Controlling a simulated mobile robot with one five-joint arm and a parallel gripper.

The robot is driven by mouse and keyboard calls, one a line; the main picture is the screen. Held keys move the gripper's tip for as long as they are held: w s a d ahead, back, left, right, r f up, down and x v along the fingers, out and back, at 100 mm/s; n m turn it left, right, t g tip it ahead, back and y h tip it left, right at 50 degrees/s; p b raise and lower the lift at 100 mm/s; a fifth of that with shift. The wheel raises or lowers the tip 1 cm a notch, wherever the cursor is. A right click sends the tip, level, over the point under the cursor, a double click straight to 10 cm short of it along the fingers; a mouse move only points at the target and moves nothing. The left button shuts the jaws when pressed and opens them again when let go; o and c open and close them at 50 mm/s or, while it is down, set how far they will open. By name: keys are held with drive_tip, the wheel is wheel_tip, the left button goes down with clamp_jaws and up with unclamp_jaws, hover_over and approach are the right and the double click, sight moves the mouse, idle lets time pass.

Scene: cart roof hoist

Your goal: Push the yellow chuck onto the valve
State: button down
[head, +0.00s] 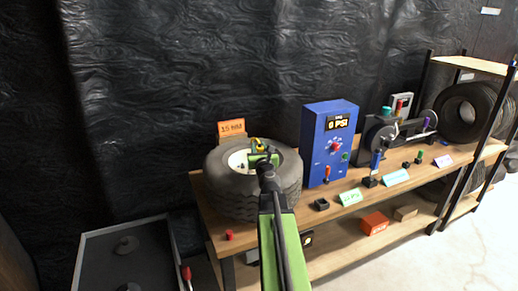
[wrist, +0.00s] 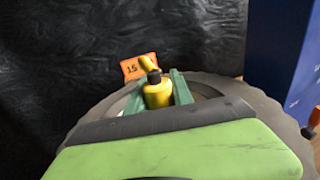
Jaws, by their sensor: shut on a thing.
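The yellow chuck (wrist: 157,92) is between the two green fingers of my gripper (wrist: 160,88) in the wrist view. In the head view the chuck (head: 257,144) shows as a small yellow spot beyond my gripper (head: 263,158), over the wheel's pale centre. My gripper is shut on the chuck. A dark piece sits at the chuck's top, with another yellow part behind it. The tire (head: 233,192) lies flat on the wooden bench. The valve is hidden, so I cannot tell whether the chuck touches it.
A blue box with a PSI display (head: 330,145) stands right of the tire. An orange sign (head: 231,128) is behind it. A red cap (head: 229,235) lies at the bench's front left. A dark tray (head: 125,255) is at lower left.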

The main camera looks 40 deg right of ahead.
drive_tip(key=shift+f+b, duration=0.35)
drive_tip(key=shift+f, duration=0.05)
drive_tip(key=c, duration=1)
unclamp_jaws()
drive_tip(key=shift+c, duration=0.2)
